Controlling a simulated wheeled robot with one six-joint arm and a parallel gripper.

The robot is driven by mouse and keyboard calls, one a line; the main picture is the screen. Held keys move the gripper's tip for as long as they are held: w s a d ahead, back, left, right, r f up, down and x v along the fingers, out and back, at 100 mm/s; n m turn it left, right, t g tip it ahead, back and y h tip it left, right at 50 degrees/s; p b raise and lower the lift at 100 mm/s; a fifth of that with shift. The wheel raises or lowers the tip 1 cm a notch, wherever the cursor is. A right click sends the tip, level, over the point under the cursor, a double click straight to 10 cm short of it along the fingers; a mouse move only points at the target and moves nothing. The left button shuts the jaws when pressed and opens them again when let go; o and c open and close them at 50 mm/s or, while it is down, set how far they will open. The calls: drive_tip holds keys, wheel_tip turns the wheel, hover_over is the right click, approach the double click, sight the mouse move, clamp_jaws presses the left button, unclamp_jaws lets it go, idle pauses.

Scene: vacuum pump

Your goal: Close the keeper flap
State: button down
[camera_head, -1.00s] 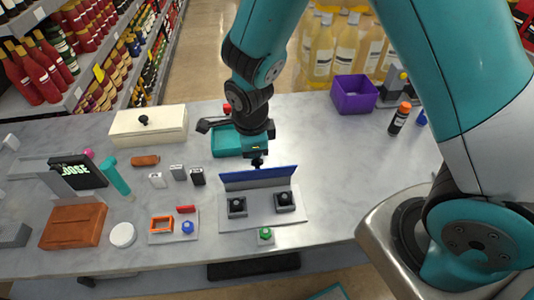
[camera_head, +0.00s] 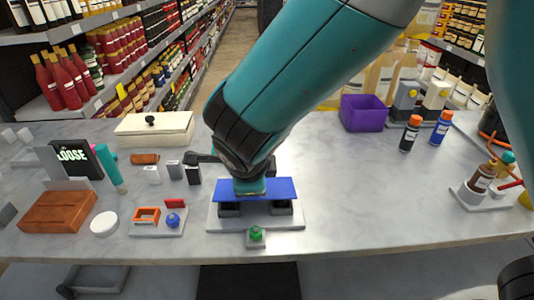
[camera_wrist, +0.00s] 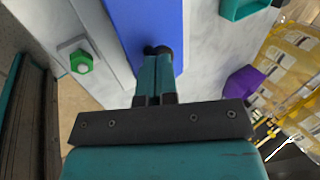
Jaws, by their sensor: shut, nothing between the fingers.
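The keeper flap (camera_head: 278,188) is a blue plate lying about flat across the two black blocks (camera_head: 282,207) on a light grey base plate (camera_head: 258,222). In the wrist view the flap (camera_wrist: 140,22) fills the upper middle as a blue strip. My gripper (camera_head: 249,190) is over the left part of the flap, its fingertips at or very near the top face. The wrist view shows my gripper's two fingers (camera_wrist: 158,55) together with nothing held. The arm hides part of the flap's far edge. I cannot tell whether the flap rests fully on the blocks.
A green hex knob (camera_head: 256,236) on a small block stands in front of the base plate. To the left are an orange frame (camera_head: 146,216), a white disc (camera_head: 104,223) and a brown block (camera_head: 58,212). A purple bin (camera_head: 363,113) stands at the back right.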

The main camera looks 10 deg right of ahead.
drive_tip(key=shift+s+f+b, duration=0.7)
drive_tip(key=shift+f+b, duration=0.35)
drive_tip(key=shift+b, duration=0.45)
wheel_tip(320, 180, up, 5)
drive_tip(key=p, duration=0.3)
drive_tip(key=s+a+r+b, duration=0.1)
drive_tip(key=s+r+b, duration=0.15)
drive_tip(key=s, duration=0.75)
drive_tip(key=s+d+r+n+g+y+p, duration=0.1)
drive_tip(key=d+n, duration=0.5)
drive_tip(key=n, duration=0.7)
drive_tip(key=s+d+r+n+g+y+p, duration=0.1)
drive_tip(key=s+d+r+n+g+y, duration=0.3)
drive_tip(key=n, duration=0.9)
drive_tip(key=s+d+r, duration=0.1)
drive_tip(key=s, duration=0.2)
drive_tip(key=shift+s+d+g+p, duration=0.3)
drive_tip(key=shift+d+g, duration=0.05)
drive_tip(key=shift+g, duration=0.05)
